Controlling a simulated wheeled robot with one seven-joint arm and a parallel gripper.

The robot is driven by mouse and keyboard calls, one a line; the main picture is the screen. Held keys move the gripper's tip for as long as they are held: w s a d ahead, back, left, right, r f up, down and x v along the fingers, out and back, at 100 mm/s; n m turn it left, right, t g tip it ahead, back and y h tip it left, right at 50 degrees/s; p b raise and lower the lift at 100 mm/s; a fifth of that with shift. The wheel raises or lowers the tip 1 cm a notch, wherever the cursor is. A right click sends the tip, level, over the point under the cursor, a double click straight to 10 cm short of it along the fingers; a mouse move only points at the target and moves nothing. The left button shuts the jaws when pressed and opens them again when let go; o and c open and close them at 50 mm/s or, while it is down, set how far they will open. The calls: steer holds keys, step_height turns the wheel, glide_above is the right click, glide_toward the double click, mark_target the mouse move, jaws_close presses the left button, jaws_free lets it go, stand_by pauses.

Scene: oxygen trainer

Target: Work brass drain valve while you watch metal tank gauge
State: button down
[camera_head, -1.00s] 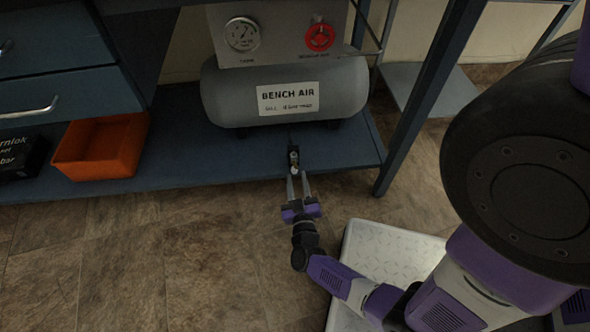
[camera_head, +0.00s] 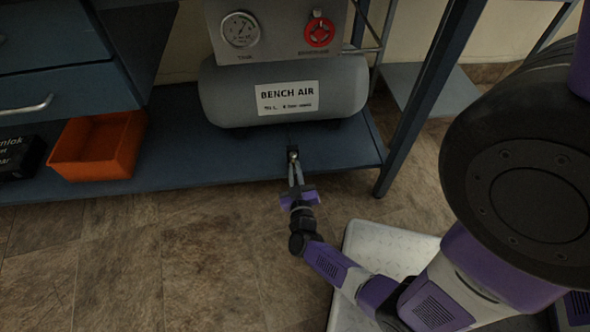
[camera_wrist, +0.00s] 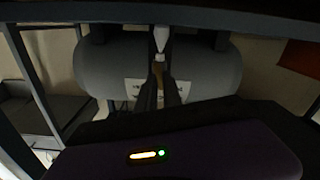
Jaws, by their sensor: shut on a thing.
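The metal tank gauge (camera_head: 240,30) is a round white dial on the grey panel above the tank; its needle is too small to read surely. The grey tank (camera_head: 345,85) is marked BENCH AIR. The drain valve (camera_head: 293,152) is a small dark and pale fitting below the tank, at the shelf's front edge. My gripper (camera_head: 295,165) reaches up to it from below, its fingers shut on it and hiding part of it. In the wrist view, the gripper (camera_wrist: 160,88) has its two dark fingers on either side of the brownish valve (camera_wrist: 159,68).
A red round knob (camera_head: 320,33) sits right of the gauge. An orange bin (camera_head: 98,148) and a dark box stand at the left of the blue shelf (camera_head: 215,165). A blue table leg (camera_head: 425,95) stands at right. The tiled floor at lower left is clear.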

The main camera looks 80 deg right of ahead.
steer(key=shift+s+m+p, duration=0.1)
steer(key=shift+m+p, duration=0.2)
steer(key=shift+m, duration=1.5)
steer(key=c, duration=1.5)
jaws_free()
steer(key=p+v, duration=0.2)
steer(key=v, duration=0.5)
steer(key=shift+a, duration=0.4)
steer(key=shift+s, duration=0.1)
